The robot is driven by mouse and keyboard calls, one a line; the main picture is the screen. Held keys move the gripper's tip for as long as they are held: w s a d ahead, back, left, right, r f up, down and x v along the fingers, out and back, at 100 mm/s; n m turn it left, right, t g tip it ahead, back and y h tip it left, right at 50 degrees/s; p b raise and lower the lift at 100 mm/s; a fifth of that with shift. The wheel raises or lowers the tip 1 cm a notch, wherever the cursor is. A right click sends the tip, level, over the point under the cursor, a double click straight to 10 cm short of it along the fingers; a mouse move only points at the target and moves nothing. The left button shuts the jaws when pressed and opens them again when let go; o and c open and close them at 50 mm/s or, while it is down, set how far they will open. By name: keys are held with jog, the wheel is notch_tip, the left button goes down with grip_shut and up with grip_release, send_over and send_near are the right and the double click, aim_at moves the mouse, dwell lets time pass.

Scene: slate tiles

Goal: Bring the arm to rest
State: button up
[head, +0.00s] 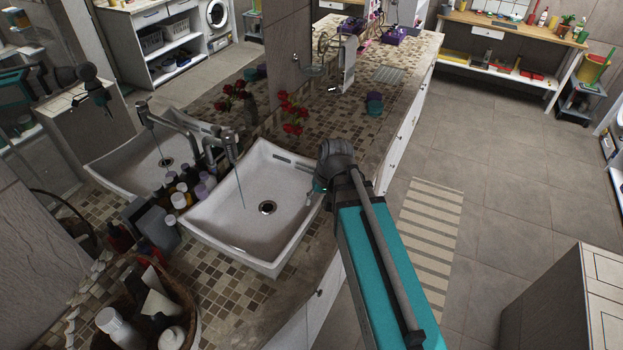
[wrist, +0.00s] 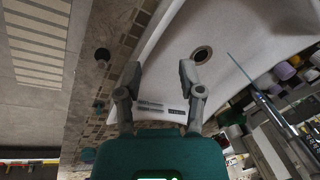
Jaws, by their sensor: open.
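My teal arm (head: 372,250) reaches out from the lower right over the counter edge. Its grey wrist joint (head: 337,158) is beside the right rim of the white sink (head: 285,190). My gripper is mostly hidden behind the arm in the head view. In the wrist view my gripper (wrist: 160,75) has its two grey fingers spread apart, with nothing between them. The fingers point over the sink's rim, and the drain (wrist: 202,55) shows just beyond the right finger.
The tap (head: 228,145) stands at the sink's back, with a thin bluish line below it. Bottles (head: 180,200), a basket (head: 185,290) and red flowers (head: 293,110) crowd the mosaic counter (head: 345,95). The tiled floor (head: 500,195) to the right is mostly clear, with a striped mat (head: 430,225).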

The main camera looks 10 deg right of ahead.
jog(key=s+d+f+h+b, duration=0.2)
jog(key=s+d+f+b, duration=0.1)
jog(key=s+f+b, duration=0.2)
jog(key=shift+s+d+f+n+g+b, duration=0.2)
jog(key=shift+s+f+n+g+b, duration=0.25)
jog(key=shift+f, duration=0.5)
jog(key=shift+w, duration=0.15)
dwell(0.3)
